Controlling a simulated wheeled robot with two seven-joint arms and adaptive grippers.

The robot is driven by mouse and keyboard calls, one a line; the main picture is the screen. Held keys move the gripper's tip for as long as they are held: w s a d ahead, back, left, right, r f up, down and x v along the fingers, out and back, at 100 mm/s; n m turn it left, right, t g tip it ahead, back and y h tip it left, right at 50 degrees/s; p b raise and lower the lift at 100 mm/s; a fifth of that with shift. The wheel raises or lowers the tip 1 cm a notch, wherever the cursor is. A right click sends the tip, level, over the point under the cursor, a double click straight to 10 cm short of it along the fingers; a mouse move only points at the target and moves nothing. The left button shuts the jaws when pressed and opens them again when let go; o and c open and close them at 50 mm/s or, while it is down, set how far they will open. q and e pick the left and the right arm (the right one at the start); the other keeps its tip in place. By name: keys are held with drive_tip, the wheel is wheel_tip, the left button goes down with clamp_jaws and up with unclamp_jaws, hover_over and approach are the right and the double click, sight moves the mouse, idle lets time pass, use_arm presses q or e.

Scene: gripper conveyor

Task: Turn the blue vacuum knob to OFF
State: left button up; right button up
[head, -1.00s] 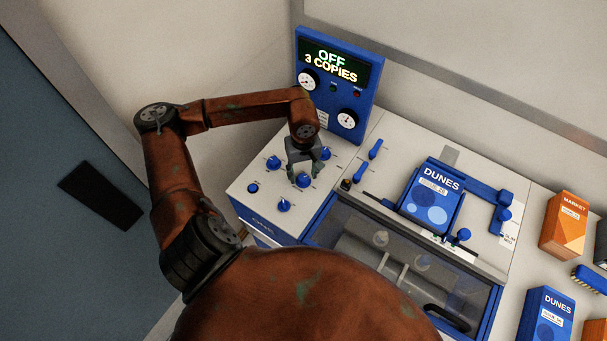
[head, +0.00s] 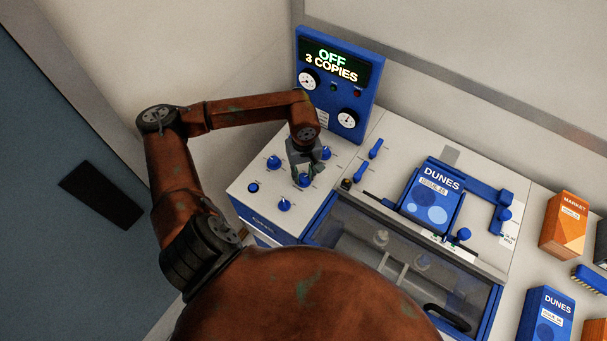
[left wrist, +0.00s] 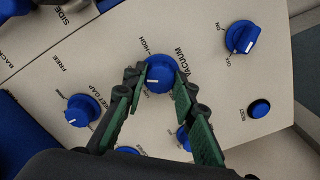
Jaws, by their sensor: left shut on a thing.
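The blue vacuum knob (head: 304,181) is on the pale control panel, partly hidden by my gripper in the head view. In the left wrist view the knob (left wrist: 159,72) sits beside the words VACUUM and HIGH, with a white pointer mark on it. My left gripper (head: 306,176) comes down on it from above. Its green-padded fingers (left wrist: 158,85) are shut on the knob, one on each side. Which setting the pointer is on cannot be read clearly. My right gripper is not in view.
Other blue knobs surround it: one above left (head: 273,162), one below (head: 284,205), and a round button (head: 253,188). A blue display (head: 333,70) behind reads OFF, 3 COPIES.

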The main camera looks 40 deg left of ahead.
use_arm(q)
drive_tip(key=shift+c, duration=0.2)
drive_tip(key=n+b, duration=0.3)
drive_tip(key=n, duration=0.1)
drive_tip(key=shift+f, duration=0.15)
drive_tip(key=n+b, duration=0.2)
drive_tip(key=n, duration=0.1)
drive_tip(key=shift+w+n, duration=0.1)
drive_tip(key=shift+n, duration=0.2)
drive_tip(key=n+b, duration=0.1)
drive_tip(key=n, duration=0.2)
drive_tip(key=shift+n+b, duration=0.3)
drive_tip(key=n+b, duration=0.1)
drive_tip(key=n, duration=0.2)
drive_tip(key=shift+n, duration=0.4)
drive_tip(key=n+b, duration=0.1)
drive_tip(key=n, duration=0.1)
drive_tip(key=shift+n, duration=0.3)
drive_tip(key=n, duration=0.3)
drive_tip(key=shift+b, duration=0.35)
drive_tip(key=shift+r+n, duration=0.2)
drive_tip(key=shift+n, duration=1.5)
